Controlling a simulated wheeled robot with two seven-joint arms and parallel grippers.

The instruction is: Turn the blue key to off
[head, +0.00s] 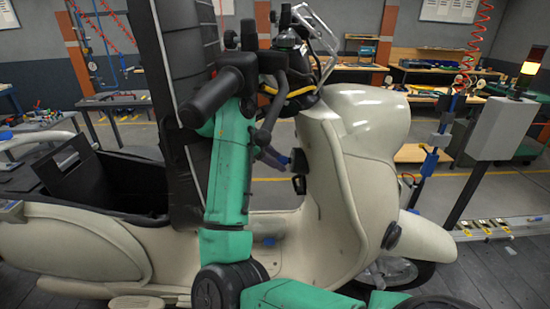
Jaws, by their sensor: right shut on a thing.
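A cream scooter (360,130) stands side-on, its front to the right. My right arm rises in front of it, and its dark right gripper (291,160) is at the inner side of the front shield. The gripper is shut at a small black lock housing (299,183) there. The blue key is not clearly seen; the fingers cover the spot, so its turn angle cannot be told. My left gripper is not in view.
The black handlebar grip (211,97) and brake lever (270,122) are close to my right arm. The raised seat (175,70) stands upright behind it, above the open storage bay (115,185). A grey box on a post (501,130) stands at the right.

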